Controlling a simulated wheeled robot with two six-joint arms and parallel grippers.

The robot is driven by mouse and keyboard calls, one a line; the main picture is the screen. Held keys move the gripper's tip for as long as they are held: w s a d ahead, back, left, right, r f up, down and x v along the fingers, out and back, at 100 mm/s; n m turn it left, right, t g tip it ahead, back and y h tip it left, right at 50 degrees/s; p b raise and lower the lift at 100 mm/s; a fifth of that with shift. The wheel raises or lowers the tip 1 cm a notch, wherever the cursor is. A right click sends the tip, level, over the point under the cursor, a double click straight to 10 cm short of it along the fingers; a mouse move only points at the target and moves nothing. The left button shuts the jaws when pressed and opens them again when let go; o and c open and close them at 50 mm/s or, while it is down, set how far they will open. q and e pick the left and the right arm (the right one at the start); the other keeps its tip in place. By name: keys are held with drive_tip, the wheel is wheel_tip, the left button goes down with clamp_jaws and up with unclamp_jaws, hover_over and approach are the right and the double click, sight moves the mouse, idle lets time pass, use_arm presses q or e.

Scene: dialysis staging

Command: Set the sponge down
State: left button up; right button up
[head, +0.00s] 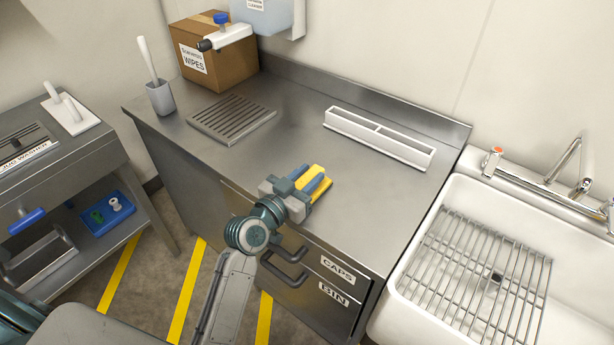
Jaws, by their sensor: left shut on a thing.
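My left gripper (307,180) reaches from below over the front part of the steel counter (290,135). It is shut on a yellow sponge (317,172), whose ends show past the blue-grey fingers. The sponge is low over the counter top near its front edge; I cannot tell whether it touches the surface. My right gripper does not show.
A drain grate (232,118), a white divided rack (378,138), a brush in a grey holder (160,97) and a wipes box (215,60) stand on the counter. A sink with a wire rack (478,275) is at right. The counter's middle is clear.

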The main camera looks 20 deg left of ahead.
use_arm(q)
drive_tip(key=shift+f, duration=0.1)
drive_tip(key=o, duration=1)
